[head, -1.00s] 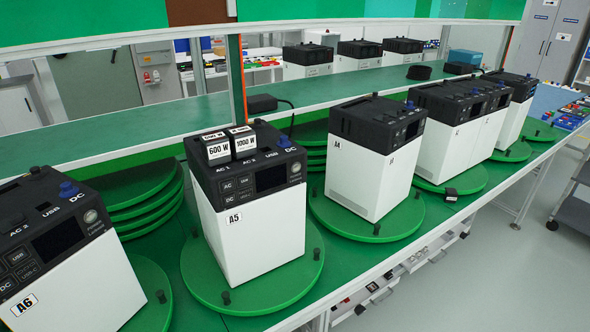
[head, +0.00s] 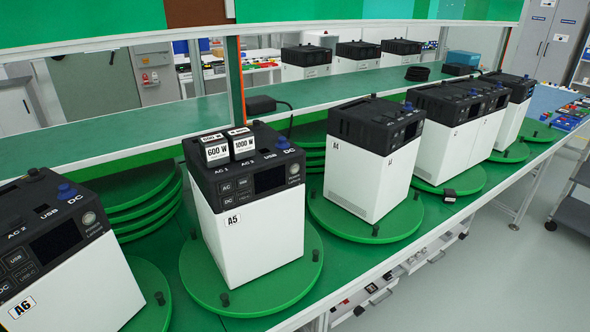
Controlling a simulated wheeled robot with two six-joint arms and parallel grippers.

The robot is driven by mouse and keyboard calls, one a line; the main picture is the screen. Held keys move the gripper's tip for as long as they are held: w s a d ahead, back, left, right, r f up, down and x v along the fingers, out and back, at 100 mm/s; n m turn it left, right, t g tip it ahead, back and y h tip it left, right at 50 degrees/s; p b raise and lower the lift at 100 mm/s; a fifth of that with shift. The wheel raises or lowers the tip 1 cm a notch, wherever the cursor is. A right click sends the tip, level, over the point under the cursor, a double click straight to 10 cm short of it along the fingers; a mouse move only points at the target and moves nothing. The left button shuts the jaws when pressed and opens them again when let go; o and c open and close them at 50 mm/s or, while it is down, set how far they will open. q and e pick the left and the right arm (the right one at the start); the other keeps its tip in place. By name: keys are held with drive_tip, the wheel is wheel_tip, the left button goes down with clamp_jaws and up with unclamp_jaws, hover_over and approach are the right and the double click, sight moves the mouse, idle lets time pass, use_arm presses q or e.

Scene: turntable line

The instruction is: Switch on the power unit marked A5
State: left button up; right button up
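The power unit marked A5 (head: 248,240) stands upright on a green round turntable (head: 205,290) in the middle of the head view. It has a white body and a black top part. Its sloped black front panel carries AC and DC buttons (head: 227,187), a dark blank display (head: 270,180) and a round silvery button (head: 294,169) at the right end. Plugs marked 600 W and 1000 W (head: 242,146) sit in its AC sockets, and a blue knob or cap (head: 282,143) is at DC. Neither of my grippers is in view.
Unit A6 (head: 85,290) stands on its own turntable at the left, close to A5. Unit A4 (head: 370,170) and several more stand to the right. A green shelf (head: 150,135) runs behind, with a black adapter (head: 260,104) and cable.

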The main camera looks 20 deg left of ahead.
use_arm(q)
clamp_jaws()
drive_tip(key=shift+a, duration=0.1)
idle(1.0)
